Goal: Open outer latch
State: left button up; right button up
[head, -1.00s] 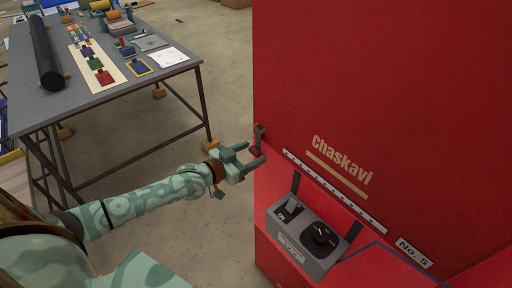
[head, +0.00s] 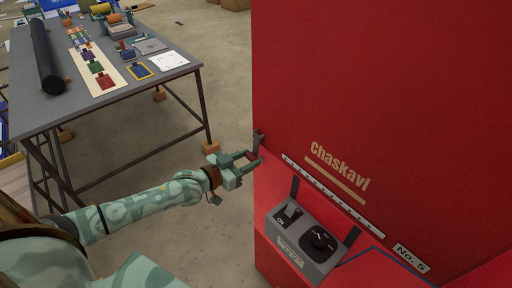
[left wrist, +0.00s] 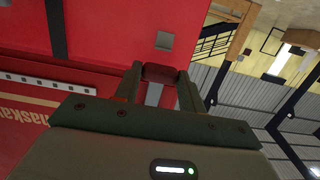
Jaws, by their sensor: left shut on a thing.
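The outer latch (head: 257,141) is a dark piece at the left edge of the big red lightbox (head: 380,80). My left gripper (head: 257,157) reaches it from the left. In the left wrist view its two fingers (left wrist: 162,82) stand on both sides of a dark red latch grip (left wrist: 160,73) and are shut on it. A grey metal strip of the latch shows beyond the grip. In the head view the fingers hide most of the grip. My right gripper is in neither view.
A grey control box (head: 303,240) with a switch and a dial sits on the lightbox's red ledge, right of my gripper. A grey table (head: 130,110) with coloured samples and a black roll stands at the upper left. Bare floor lies between the table and lightbox.

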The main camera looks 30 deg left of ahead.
pick_arm(q)
jog(key=shift+s+a+r, duration=0.1)
jog(key=shift+s+a, duration=0.05)
jog(key=shift+s, duration=0.15)
jog(key=shift+r, duration=0.1)
jog(key=shift+s+a+r+p, duration=0.3)
jog(key=shift+s+p, duration=0.25)
jog(key=shift+p, duration=0.3)
jog(key=shift+s+r, duration=0.15)
jog(key=shift+s, duration=0.15)
